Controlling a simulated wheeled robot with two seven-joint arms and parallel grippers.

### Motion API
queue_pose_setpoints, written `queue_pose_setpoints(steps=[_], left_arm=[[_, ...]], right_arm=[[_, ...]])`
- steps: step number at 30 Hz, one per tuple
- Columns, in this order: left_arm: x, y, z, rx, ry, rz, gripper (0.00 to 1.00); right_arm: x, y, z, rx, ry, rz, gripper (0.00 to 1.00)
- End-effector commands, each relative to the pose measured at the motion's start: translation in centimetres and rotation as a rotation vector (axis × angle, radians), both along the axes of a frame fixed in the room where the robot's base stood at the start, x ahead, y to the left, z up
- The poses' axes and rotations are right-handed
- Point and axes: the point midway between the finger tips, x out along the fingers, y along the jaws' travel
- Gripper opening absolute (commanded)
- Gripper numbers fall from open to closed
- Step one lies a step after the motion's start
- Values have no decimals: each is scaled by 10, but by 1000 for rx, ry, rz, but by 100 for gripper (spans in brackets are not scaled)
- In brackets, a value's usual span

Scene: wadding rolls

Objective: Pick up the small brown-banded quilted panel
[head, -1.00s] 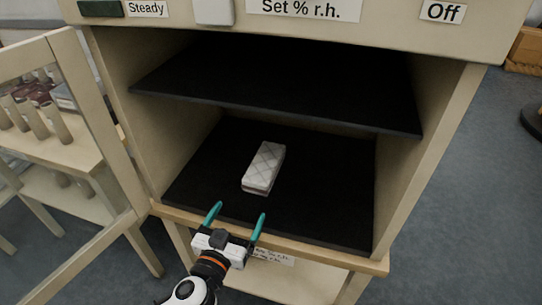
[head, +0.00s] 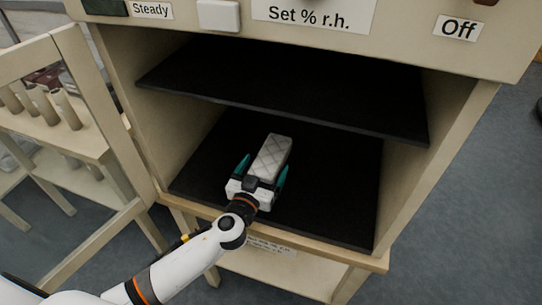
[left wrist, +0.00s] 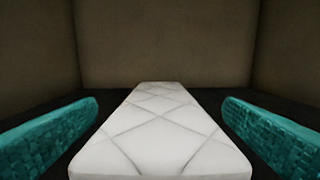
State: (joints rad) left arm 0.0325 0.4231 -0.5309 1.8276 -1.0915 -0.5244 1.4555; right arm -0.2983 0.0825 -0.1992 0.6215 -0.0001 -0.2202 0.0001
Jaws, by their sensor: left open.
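The small quilted panel (head: 270,154) is a white, padded block with diagonal stitch lines. It lies flat on the black lower shelf inside the cabinet. My left gripper (head: 262,172) is open, with one teal finger on each side of the panel's near end. In the left wrist view the panel (left wrist: 160,130) lies between the two fingers, with a dark gap visible on both sides. The brown band does not show clearly now. My right gripper is not in view.
The black upper shelf (head: 290,88) hangs above the panel's back area. Cabinet side walls (head: 408,165) stand left and right. A wooden front edge (head: 330,256) runs below the opening. An open door frame (head: 95,125) stands at left, before a rack with several rolls (head: 66,108).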

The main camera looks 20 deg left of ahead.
Motion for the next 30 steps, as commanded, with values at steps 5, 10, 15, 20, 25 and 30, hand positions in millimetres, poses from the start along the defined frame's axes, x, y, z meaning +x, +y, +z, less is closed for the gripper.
queue_pose_setpoints(steps=[5,10,15,20,25,30], left_arm=[[17,-1,0,0,1,0,91],[18,-1,-1,-1,1,0,91],[18,-1,-1,-1,1,0,73],[18,-1,0,-1,1,0,47],[17,-1,0,-1,1,0,44],[18,-1,7,-2,0,1,44]], right_arm=[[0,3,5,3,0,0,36],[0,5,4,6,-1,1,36],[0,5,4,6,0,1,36],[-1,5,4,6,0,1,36],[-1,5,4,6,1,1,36],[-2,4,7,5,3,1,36]])
